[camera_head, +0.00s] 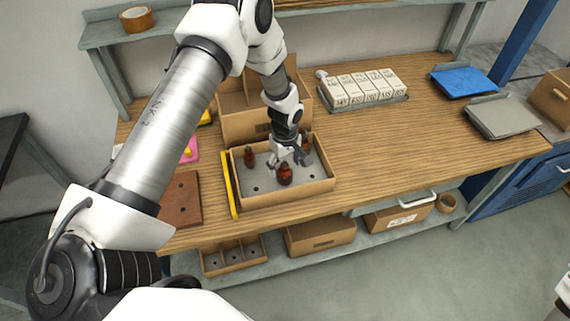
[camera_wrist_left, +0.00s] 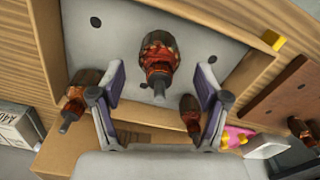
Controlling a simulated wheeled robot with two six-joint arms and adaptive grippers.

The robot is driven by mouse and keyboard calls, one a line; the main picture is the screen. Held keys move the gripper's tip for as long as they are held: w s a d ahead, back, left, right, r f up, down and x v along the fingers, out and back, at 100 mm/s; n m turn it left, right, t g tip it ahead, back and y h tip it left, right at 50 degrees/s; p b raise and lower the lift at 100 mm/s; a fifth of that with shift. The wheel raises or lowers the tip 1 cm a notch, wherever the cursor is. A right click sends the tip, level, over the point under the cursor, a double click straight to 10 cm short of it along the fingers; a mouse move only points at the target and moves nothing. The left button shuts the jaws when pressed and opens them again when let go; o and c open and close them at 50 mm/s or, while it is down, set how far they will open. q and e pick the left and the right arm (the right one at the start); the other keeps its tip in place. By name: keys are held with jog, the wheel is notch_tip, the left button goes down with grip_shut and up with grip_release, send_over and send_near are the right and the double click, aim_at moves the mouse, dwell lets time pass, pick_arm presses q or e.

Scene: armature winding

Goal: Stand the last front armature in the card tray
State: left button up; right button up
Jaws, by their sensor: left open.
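The card tray (camera_head: 285,197) is a shallow cardboard tray with a grey holed insert. A dark red armature (camera_head: 285,173) stands near its front middle. In the left wrist view this armature (camera_wrist_left: 160,55) is upright, with its shaft toward the camera. A second armature (camera_head: 249,157) stands at the tray's left and a third (camera_head: 305,143) at the right back, partly hidden by the gripper. My left gripper (camera_head: 291,161) is open over the tray. In the left wrist view its fingers (camera_wrist_left: 159,82) flank the front armature with gaps on both sides. My right gripper is out of view.
A yellow strip (camera_head: 230,186) lies along the tray's left side. A brown board (camera_head: 182,200) with holes is left of it. Cardboard bins (camera_head: 245,125) stand behind the tray. White boxes (camera_head: 365,87) stand at the back.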

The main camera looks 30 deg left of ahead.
pick_arm(q)
jog(key=shift+r+p, duration=2.3)
jog(key=shift+r, duration=0.6)
jog(key=shift+r+p, duration=0.6)
jog(key=shift+r, duration=0.55)
jog(key=o, duration=0.5)
jog(key=shift+f, duration=0.1)
notch_tip(320, 180, up, 12)
jog(key=shift+r, duration=0.1)
